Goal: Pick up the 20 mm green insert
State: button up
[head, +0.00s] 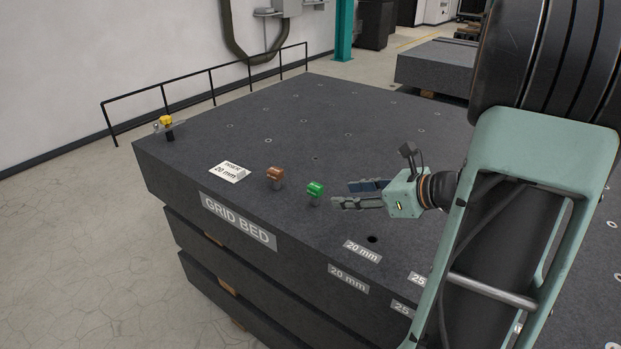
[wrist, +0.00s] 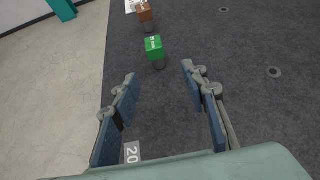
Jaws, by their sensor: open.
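The green insert (head: 315,190) has a green block head on a short grey metal shank and stands upright on the granite bed near its front edge. It also shows in the wrist view (wrist: 154,47), beyond the fingertips and roughly between their lines. My gripper (head: 352,194) is open and empty, just right of the green insert and apart from it. In the wrist view its two blue-padded fingers (wrist: 158,72) are spread wide. A brown insert (head: 275,175) of like shape stands left of the green one and also shows in the wrist view (wrist: 144,13).
An "insert 20 mm" sign (head: 229,172) lies left of the brown insert. A yellow-topped item (head: 166,124) stands at the bed's far left corner. An open hole (head: 372,239) sits by the 20 mm label (head: 362,251). The granite bed (head: 270,125) behind the inserts is clear.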

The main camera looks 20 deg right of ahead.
aim_at(321, 191)
jog(key=shift+w+a+r+t+y, duration=0.1)
jog(key=shift+a+r+t+y, duration=0.2)
jog(key=shift+r+y, duration=0.25)
jog(key=shift+w+a, duration=0.15)
jog(key=x, duration=0.8)
jog(key=b+x, duration=0.1)
jog(key=x, duration=0.1)
jog(key=shift+w+f, duration=0.1)
jog(key=shift+f, duration=0.35)
jog(key=shift+d, duration=0.25)
grip_shut()
